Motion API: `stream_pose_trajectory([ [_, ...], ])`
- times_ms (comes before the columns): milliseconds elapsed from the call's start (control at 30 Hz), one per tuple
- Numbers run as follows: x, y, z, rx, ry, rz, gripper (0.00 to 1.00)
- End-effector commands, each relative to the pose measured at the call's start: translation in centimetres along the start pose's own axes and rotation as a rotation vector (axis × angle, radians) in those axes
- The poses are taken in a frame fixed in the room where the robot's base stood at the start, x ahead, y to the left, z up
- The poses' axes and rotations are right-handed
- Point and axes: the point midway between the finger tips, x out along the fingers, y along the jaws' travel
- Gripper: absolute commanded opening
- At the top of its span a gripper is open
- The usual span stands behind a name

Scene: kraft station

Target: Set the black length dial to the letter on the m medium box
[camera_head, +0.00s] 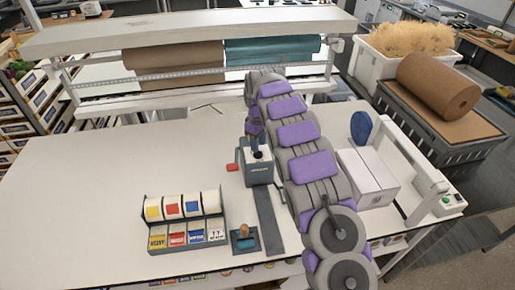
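A dark grey dispenser (258,173) stands on the white table, with a black round opening or dial (258,154) on its top that is too small to read. My gripper (254,147) points down at the top of this dispenser, touching or just above it. Its fingers are too small to tell open or shut. A closed white box (367,180) lies on the table to the right of my arm. No letter on it is legible. My arm hides part of the table between the dispenser and the box.
A rack of label rolls (187,235) stands at the table's front left. A wooden-handled stamp (244,239) on a dark pad and a grey strip lie in front of the dispenser. A blue oval item (361,127) stands behind the box. The table's left side (90,180) is clear.

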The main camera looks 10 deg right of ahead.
Motion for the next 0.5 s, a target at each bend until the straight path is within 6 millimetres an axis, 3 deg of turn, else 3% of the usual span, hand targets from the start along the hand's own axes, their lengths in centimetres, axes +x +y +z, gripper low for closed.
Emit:
stream_pose_trajectory([
  [200, 2.5, -0.1, -0.1, 0.0, -0.002, 0.0, 0.38],
  [500, 3.1, -0.1, -0.1, 0.0, -0.001, 0.001, 0.38],
])
